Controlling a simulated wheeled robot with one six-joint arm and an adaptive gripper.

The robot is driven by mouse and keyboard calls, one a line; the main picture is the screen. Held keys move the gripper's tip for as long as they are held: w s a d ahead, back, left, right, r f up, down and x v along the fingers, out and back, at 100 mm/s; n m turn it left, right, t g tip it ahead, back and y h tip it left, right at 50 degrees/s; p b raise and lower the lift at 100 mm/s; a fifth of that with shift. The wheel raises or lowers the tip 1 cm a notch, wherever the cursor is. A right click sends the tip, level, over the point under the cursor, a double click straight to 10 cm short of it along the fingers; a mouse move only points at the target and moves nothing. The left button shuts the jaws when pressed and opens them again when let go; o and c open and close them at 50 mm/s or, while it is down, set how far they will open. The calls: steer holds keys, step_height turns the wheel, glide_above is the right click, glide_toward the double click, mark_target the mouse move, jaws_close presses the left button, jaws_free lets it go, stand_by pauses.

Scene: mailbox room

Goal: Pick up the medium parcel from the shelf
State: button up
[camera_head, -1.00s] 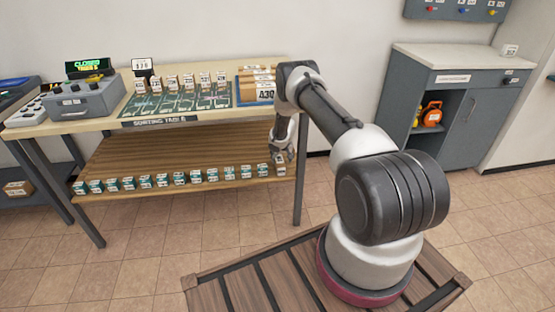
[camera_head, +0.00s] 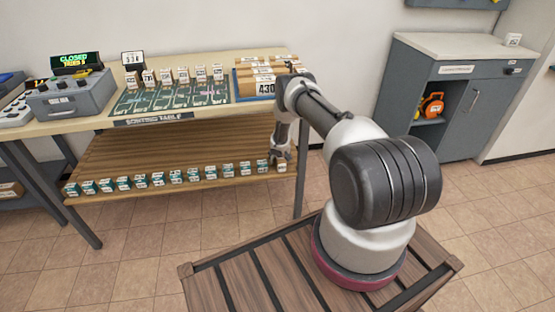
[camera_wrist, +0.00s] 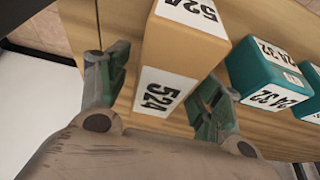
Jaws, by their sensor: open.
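A tan box-shaped parcel (camera_wrist: 185,45) with white labels reading 524 lies between the two fingers of my gripper (camera_wrist: 160,88) in the wrist view. My gripper is open, with one finger on each side of the box; a gap shows at the left, and I cannot tell whether the right finger touches. In the head view my gripper (camera_head: 280,156) is low at the right end of the wooden lower shelf (camera_head: 160,155), and the parcel shows just beside the fingers (camera_head: 283,166). Which parcel counts as medium is not written on it.
Several teal boxes (camera_wrist: 268,75) stand in a row left of the parcel in the head view, close to the right finger in the wrist view. The sorting table top (camera_head: 100,122) overhangs the shelf; its leg (camera_head: 299,175) is near my arm. A grey cabinet (camera_head: 395,100) stands right.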

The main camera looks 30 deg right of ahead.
steer(key=c, duration=1.3)
steer(key=shift+o, duration=0.2)
steer(key=shift+r, duration=0.15)
